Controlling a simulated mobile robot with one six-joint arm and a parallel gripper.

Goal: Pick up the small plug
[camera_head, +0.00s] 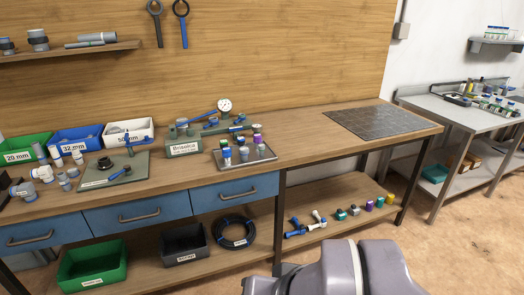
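Several small capped fittings stand on a metal tray (262,162) on the wooden workbench. I cannot tell which of these, if any, is the small plug. Only a grey rounded part of my arm shows at the bottom; my gripper's fingers are not in view.
A gauge assembly (190,136), green (28,151), blue (77,139) and white (128,133) bins, and loose pipe fittings (43,173) crowd the bench's left. A dark grid mat (375,121) lies at the right; the wood before it is clear. A metal side table (463,118) stands further right.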

